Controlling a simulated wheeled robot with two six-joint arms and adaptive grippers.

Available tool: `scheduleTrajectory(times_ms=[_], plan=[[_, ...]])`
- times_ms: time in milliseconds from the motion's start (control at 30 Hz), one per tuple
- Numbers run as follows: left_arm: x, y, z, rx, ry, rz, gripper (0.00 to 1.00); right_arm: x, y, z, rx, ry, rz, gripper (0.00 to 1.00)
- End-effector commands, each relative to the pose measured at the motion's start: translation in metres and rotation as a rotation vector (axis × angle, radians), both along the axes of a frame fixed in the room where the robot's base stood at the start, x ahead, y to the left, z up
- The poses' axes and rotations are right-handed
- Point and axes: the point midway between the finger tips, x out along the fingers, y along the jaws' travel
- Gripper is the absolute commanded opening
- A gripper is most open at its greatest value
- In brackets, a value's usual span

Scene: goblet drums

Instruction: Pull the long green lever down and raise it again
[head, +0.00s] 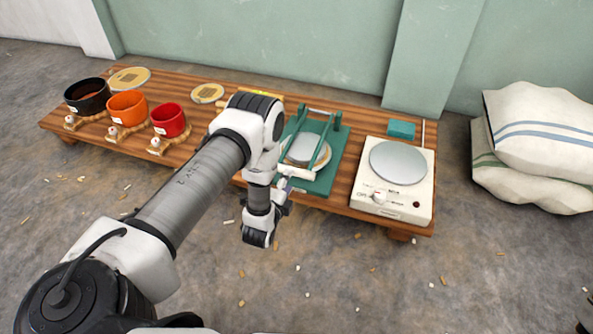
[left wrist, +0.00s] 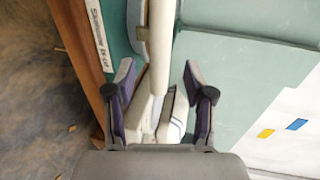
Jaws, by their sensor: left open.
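The green press (head: 334,165) stands on the low wooden table, with a round pale disc (head: 303,148) on it. Its long green lever (head: 319,157) lies low over the disc and ends at the front in a pale crossbar handle (head: 299,173). My left gripper (head: 286,189) is at the handle's left end, partly hidden by its own wrist. In the left wrist view the pale handle (left wrist: 161,45) runs between the two open fingers (left wrist: 162,98). Whether either finger touches it cannot be told. My right gripper is not in view.
A white hot plate (head: 398,163) with a knob stands right of the press, with a teal box (head: 401,129) behind it. Black, orange and red pots (head: 168,120) stand on the table's left (head: 200,87). Sacks (head: 540,130) lie at right.

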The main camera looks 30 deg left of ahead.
Motion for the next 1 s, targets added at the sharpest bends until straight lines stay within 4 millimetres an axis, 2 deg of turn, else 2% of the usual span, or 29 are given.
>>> scheduleTrajectory(times_ms=[33, 100, 300, 600, 667, 700, 767, 1000], plan=[[0.01, 0.002, -0.007, 0.0, -0.005, 0.0, 0.54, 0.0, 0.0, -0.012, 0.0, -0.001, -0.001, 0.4], [0.023, 0.005, -0.011, 0.0, -0.005, -0.001, 0.54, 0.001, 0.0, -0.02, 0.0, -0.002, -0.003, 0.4], [0.054, 0.012, -0.016, 0.0, -0.002, -0.002, 0.54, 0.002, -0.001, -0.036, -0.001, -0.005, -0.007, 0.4], [0.06, 0.014, -0.013, 0.0, -0.001, -0.002, 0.54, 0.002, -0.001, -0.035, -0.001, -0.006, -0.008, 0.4], [0.06, 0.014, -0.013, -0.001, -0.001, -0.002, 0.32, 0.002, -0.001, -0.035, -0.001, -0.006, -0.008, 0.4], [0.06, 0.014, -0.013, -0.001, -0.001, -0.002, 0.18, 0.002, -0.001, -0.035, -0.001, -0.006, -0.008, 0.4], [0.06, 0.014, -0.013, -0.001, -0.001, -0.002, 0.0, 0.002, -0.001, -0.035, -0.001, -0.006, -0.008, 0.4], [0.06, 0.014, -0.011, -0.002, 0.001, -0.002, 0.0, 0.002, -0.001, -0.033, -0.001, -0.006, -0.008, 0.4]])
